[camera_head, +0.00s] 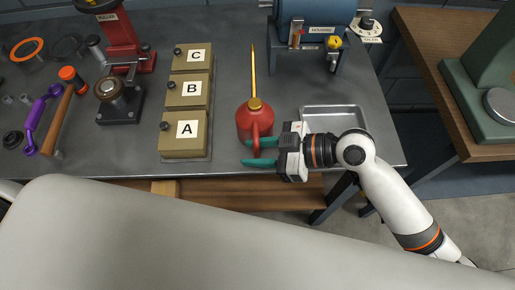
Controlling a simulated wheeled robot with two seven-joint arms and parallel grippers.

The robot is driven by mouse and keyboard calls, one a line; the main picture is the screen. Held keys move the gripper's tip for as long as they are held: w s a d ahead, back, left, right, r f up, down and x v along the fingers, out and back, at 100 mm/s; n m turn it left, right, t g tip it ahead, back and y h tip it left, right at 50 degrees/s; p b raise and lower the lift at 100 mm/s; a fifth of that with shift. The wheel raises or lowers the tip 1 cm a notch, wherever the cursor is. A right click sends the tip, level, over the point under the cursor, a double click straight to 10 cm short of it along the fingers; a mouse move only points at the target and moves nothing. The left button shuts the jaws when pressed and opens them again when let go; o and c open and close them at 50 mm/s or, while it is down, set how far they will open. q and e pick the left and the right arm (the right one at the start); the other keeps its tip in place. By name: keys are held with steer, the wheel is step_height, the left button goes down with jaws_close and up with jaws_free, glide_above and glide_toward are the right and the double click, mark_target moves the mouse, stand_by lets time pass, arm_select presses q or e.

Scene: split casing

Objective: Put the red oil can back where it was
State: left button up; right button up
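The red oil can (249,117) stands upright on the grey bench, its long brass spout pointing to the back and its red handle toward the front edge. My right gripper (259,153) reaches in from the right at the can's handle. Its two teal fingers are apart, with the lower part of the handle between them. The far finger is partly hidden by the handle, and I cannot tell whether it touches. My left gripper is not in view.
Tan boxes A (184,130), B (188,90) and C (193,56) stand in a row left of the can. An empty metal tray (336,110) lies to its right. A blue machine (310,35) stands behind. A red puller (122,40) is at the left back.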

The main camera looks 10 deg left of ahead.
steer(key=shift+r, duration=0.15)
steer(key=b+v, duration=0.2)
steer(key=v, duration=1)
stand_by(1.1)
